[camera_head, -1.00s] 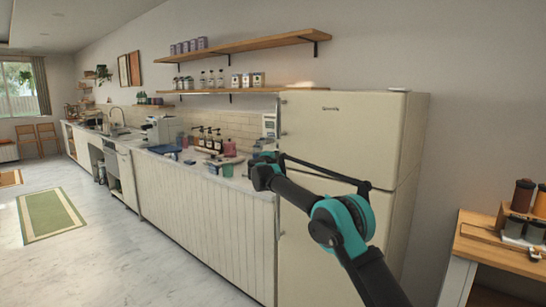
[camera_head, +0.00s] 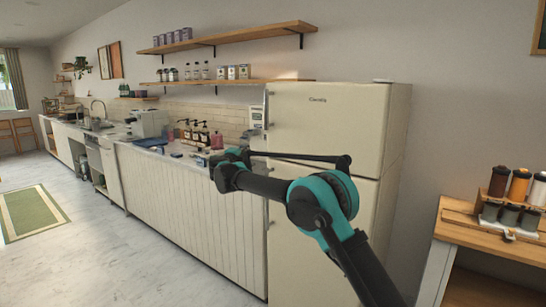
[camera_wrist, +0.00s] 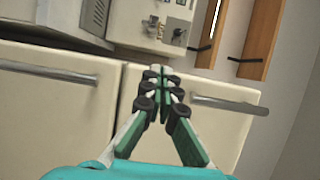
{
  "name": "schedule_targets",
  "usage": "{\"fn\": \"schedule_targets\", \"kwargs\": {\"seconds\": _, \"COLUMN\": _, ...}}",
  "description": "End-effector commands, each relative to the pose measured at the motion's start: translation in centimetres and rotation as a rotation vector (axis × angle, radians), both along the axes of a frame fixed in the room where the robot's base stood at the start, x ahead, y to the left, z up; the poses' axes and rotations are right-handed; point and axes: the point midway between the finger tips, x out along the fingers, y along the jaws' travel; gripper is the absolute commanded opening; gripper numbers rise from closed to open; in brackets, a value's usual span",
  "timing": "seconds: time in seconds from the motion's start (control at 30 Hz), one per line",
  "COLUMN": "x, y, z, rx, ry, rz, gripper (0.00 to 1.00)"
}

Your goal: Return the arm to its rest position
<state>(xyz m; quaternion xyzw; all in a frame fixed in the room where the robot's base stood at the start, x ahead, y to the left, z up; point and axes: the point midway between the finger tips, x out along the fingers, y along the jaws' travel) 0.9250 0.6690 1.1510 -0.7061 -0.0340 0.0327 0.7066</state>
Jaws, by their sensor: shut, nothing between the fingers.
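My arm, black with teal joints, reaches from the lower right of the head view across the front of the cream fridge (camera_head: 340,120). Its far end is at the right end of the counter (camera_head: 190,162), where the fingers are too small to make out. In the wrist view my gripper (camera_wrist: 162,72) has its green and grey fingers together at the tips, shut and empty. Behind the fingers are cream doors with metal handles (camera_wrist: 225,104). I cannot tell whether the fingers touch anything, but no contact shows.
Bottles (camera_head: 196,132) and a coffee machine (camera_head: 148,123) stand on the counter. Wooden shelves (camera_head: 240,40) hang above. A wooden side table (camera_head: 470,236) with canisters is at the right. The floor (camera_head: 120,265) at the left is clear around a green rug (camera_head: 33,212).

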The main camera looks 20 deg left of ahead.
Motion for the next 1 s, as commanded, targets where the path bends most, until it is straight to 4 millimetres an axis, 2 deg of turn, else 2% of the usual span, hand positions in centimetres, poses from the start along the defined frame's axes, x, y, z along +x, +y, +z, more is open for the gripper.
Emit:
{"fn": "schedule_targets", "kwargs": {"seconds": 0.17, "x": 0.2, "y": -0.5, "z": 0.4, "rx": -0.006, "ry": -0.009, "rz": 0.006, "gripper": 0.00}}
{"fn": "schedule_targets", "kwargs": {"seconds": 0.27, "x": 1.4, "y": -2.4, "z": 1.8, "rx": -0.033, "ry": -0.043, "rz": 0.034, "gripper": 0.00}}
{"fn": "schedule_targets", "kwargs": {"seconds": 0.37, "x": 3.0, "y": -5.7, "z": 3.9, "rx": -0.096, "ry": -0.104, "rz": 0.091, "gripper": 0.00}}
{"fn": "schedule_targets", "kwargs": {"seconds": 0.43, "x": 3.8, "y": -8.6, "z": 5.3, "rx": -0.158, "ry": -0.148, "rz": 0.143, "gripper": 0.00}}
{"fn": "schedule_targets", "kwargs": {"seconds": 0.6, "x": 3.9, "y": -16.0, "z": 6.6, "rx": -0.344, "ry": -0.219, "rz": 0.272, "gripper": 0.00}}
{"fn": "schedule_targets", "kwargs": {"seconds": 0.77, "x": 1.8, "y": -23.4, "z": 5.1, "rx": -0.544, "ry": -0.227, "rz": 0.387, "gripper": 0.00}}
{"fn": "schedule_targets", "kwargs": {"seconds": 0.87, "x": -0.5, "y": -28.3, "z": 2.7, "rx": -0.673, "ry": -0.200, "rz": 0.458, "gripper": 0.00}}
{"fn": "schedule_targets", "kwargs": {"seconds": 1.0, "x": -4.7, "y": -35.5, "z": -1.9, "rx": -0.852, "ry": -0.121, "rz": 0.548, "gripper": 0.00}}
